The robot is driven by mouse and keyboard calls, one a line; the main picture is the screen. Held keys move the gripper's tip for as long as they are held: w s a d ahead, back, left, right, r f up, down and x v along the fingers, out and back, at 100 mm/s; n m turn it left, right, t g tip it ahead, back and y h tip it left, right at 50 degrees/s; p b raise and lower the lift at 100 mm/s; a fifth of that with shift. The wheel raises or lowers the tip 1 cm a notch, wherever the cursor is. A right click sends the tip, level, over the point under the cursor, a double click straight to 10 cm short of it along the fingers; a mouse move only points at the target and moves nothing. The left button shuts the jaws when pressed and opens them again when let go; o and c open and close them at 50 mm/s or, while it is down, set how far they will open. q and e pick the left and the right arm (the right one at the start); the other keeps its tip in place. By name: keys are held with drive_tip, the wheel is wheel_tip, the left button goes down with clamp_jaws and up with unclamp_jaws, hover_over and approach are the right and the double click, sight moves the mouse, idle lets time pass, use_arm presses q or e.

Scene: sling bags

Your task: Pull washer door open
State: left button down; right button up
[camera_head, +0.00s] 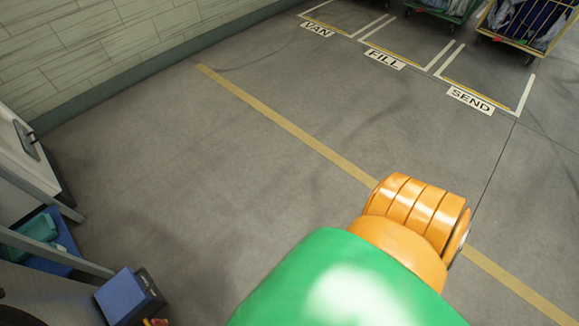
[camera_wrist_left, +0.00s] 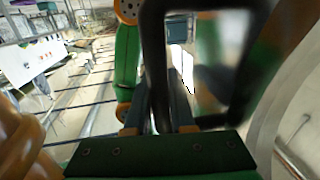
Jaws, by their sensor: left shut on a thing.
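In the left wrist view my left gripper (camera_wrist_left: 160,118) is shut on a dark bar, which looks like the washer door's handle (camera_wrist_left: 152,45). The bar runs up from between the fingers and joins a dark loop on the right. Behind the loop is a blurred, glossy surface with green and orange reflections. A pale curved rim (camera_wrist_left: 262,125), possibly part of the washer or its door, stands at the right edge. How far the door is open cannot be told. The head view does not show the washer door clearly, and neither gripper shows there.
The head view shows bare grey floor with a yellow line (camera_head: 290,128). Marked bays with carts (camera_head: 525,22) are at the top right. A blue box (camera_head: 130,297) and a grey-white stand or machine (camera_head: 22,170) are at the left. My green and orange arm fills the lower middle.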

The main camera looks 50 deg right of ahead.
use_arm(q)
drive_tip(key=shift+s+a, duration=0.15)
drive_tip(key=shift+s, duration=0.4)
drive_tip(key=shift+f, duration=0.1)
drive_tip(key=c, duration=1.1)
unclamp_jaws()
drive_tip(key=shift+o, duration=0.2)
drive_tip(key=a+b, duration=0.1)
drive_tip(key=a, duration=0.6)
drive_tip(key=shift+s, duration=0.4)
